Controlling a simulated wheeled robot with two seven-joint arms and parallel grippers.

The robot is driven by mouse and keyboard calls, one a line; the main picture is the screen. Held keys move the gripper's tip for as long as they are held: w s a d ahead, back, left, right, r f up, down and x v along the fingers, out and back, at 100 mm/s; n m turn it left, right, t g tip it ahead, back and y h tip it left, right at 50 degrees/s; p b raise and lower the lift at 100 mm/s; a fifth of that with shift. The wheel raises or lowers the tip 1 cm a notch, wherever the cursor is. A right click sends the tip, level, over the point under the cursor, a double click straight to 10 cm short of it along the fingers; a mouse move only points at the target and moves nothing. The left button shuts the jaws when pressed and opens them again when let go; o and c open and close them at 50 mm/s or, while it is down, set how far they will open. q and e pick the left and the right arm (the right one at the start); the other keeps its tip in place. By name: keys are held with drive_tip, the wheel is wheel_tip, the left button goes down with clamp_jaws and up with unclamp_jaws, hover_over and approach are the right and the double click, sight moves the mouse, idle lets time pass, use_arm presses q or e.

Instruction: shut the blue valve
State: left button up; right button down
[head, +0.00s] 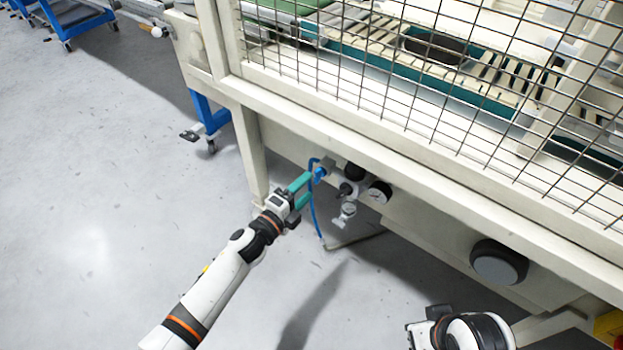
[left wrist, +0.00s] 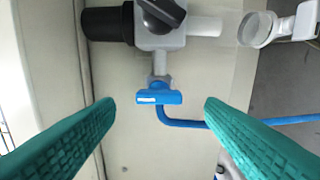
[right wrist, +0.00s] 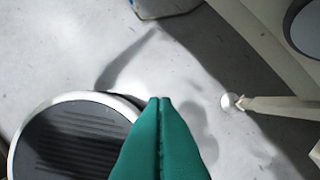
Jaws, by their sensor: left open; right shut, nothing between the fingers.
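The blue valve (head: 320,173) is on the air fitting under the cream machine's edge. In the left wrist view its blue handle (left wrist: 158,97) lies crosswise below a short grey stub. A blue hose leaves just beneath it and bends right. My left gripper (head: 309,187) is open close in front of the valve. In the left wrist view one teal finger is on each side of the handle, with a gap on both sides. My right gripper (right wrist: 160,100) is shut and empty, low at the right, away from the valve.
Beside the valve are a grey fitting (left wrist: 160,38) with a black knob and a round gauge (head: 379,191). The blue hose (head: 314,218) hangs to the floor. The machine's cream frame (head: 330,140) runs above. Open floor lies to the left.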

use_arm(q)
drive_tip(key=p+v, duration=0.1)
drive_tip(key=v, duration=0.7)
use_arm(e)
drive_tip(key=shift+w+f, duration=0.2)
drive_tip(key=shift+w, duration=0.1)
drive_tip(key=shift+r, duration=0.1)
drive_tip(key=shift+a, duration=0.1)
